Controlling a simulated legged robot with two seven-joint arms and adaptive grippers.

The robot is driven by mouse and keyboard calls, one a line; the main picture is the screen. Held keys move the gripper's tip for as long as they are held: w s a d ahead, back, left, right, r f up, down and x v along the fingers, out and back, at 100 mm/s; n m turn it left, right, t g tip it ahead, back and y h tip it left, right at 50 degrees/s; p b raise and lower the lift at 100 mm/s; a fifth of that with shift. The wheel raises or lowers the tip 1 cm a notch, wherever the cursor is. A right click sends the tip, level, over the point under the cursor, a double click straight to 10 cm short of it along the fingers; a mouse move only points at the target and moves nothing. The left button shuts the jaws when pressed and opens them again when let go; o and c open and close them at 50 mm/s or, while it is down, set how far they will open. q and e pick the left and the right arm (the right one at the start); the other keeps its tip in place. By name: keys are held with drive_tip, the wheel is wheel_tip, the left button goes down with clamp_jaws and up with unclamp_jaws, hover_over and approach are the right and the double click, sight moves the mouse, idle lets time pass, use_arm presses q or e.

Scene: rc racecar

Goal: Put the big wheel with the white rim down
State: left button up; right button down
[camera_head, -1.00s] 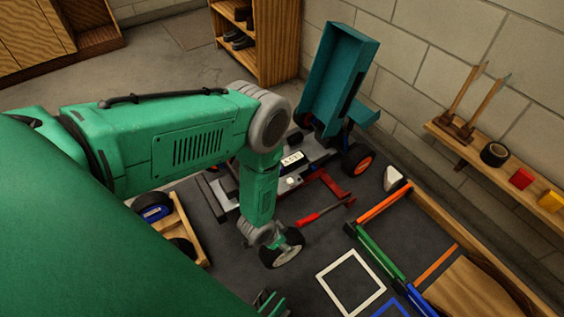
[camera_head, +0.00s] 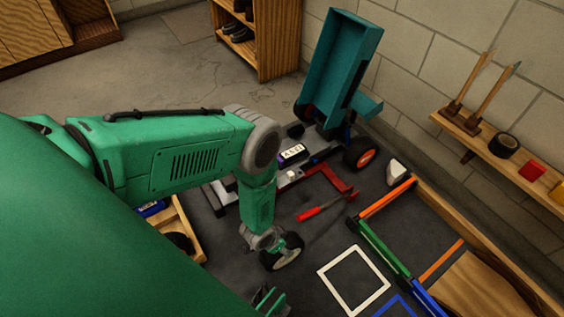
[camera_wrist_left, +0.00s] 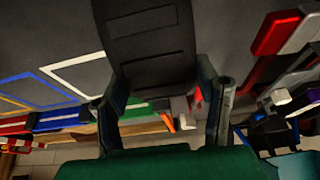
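The big wheel (camera_head: 288,254) has a black tyre and a whitish spoked rim. It hangs at the end of my left arm, left of the white square outline (camera_head: 353,281) on the dark mat. My left gripper (camera_head: 266,240) is shut on it. In the left wrist view the dark grooved tyre (camera_wrist_left: 150,45) sits between the two fingers (camera_wrist_left: 165,115). I cannot tell whether the wheel touches the mat. Part of my right gripper (camera_head: 268,298) shows at the bottom edge; its fingertips are not clear.
The car chassis (camera_head: 292,175) with red parts and an orange-rimmed wheel (camera_head: 361,154) lies behind the arm. A red-handled tool (camera_head: 320,208) lies on the mat. Orange, green and blue bars (camera_head: 385,248) border the right. A wooden tray (camera_head: 185,228) is at left.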

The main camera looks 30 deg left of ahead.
use_arm(q)
drive_tip(key=shift+o, duration=1.3)
drive_tip(key=shift+s+r+p, duration=0.1)
drive_tip(key=shift+r+p, duration=0.2)
drive_tip(key=shift+r, duration=0.05)
drive_tip(key=s+a+r+n+g+p, duration=0.1)
drive_tip(key=s+r, duration=0.4)
drive_tip(key=r, duration=0.6)
drive_tip(key=s+a+r+n+g+y+p, duration=0.1)
drive_tip(key=s+a+r+p, duration=0.1)
drive_tip(key=s+r, duration=0.4)
drive_tip(key=s+a+r+n+g+p, duration=0.1)
drive_tip(key=s+r, duration=0.5)
drive_tip(key=r, duration=1)
drive_tip(key=shift+a+n+g+y+p, duration=0.3)
drive_tip(key=shift+n+y+p, duration=0.15)
drive_tip(key=shift+p, duration=0.3)
